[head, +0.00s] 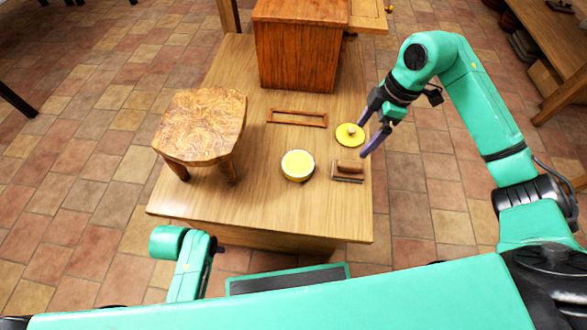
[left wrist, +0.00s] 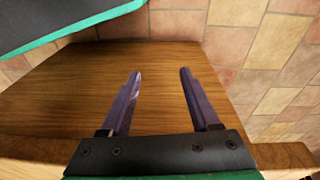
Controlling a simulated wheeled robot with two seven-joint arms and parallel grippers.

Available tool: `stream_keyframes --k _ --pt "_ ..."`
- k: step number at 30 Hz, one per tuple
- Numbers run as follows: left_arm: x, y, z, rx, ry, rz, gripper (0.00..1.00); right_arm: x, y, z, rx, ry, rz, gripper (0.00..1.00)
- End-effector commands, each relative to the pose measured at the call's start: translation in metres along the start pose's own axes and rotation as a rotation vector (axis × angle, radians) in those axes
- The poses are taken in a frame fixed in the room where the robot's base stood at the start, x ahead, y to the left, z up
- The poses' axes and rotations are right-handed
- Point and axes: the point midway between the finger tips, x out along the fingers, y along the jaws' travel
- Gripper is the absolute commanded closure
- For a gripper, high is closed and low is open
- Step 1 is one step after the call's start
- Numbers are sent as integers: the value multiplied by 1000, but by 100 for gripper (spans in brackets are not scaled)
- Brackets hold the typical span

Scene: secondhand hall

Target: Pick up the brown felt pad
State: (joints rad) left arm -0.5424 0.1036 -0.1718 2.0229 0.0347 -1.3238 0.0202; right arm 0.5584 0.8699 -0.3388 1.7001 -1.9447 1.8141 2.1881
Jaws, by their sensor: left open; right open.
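A small brown block-shaped piece, which looks like the brown felt pad (head: 350,166), lies near the right edge of the wooden table (head: 230,205). A flat darker brown strip lies directly at its front; I cannot tell whether the two are one piece. My right gripper (head: 362,139) is open and empty, its purple fingers just behind and right of the pad, near a yellow lid (head: 347,140) with a knob. My left gripper (left wrist: 159,82) is open in the left wrist view, with only bare wood between its fingers.
A round tin (head: 298,166) with yellow contents stands left of the pad. A thin wooden frame (head: 297,124) lies behind it. A burl-topped stool (head: 200,120) stands on the left, and a wooden cabinet (head: 298,60) at the back. The table's front is clear.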

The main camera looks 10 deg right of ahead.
Motion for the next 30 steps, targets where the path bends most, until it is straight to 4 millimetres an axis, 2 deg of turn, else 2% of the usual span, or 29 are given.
stream_keyframes --k 1,4,12,16,19,24,30 --pt "1 1 0 0 2 2 38 2 1 11 30 -53 16 0" --pt "-10 2 -3 1 5 5 38 9 0 16 52 -81 19 0" --pt "-56 8 -5 14 21 21 38 77 0 19 50 -73 15 0" --pt "-68 10 -4 20 27 26 38 93 1 20 49 -72 16 0" --pt "-69 14 -7 31 57 39 38 111 -1 21 49 -71 14 0" --pt "-43 32 -26 55 177 83 38 136 -1 23 48 -71 15 0" --pt "-39 38 -34 61 223 99 38 142 0 23 47 -72 17 0"
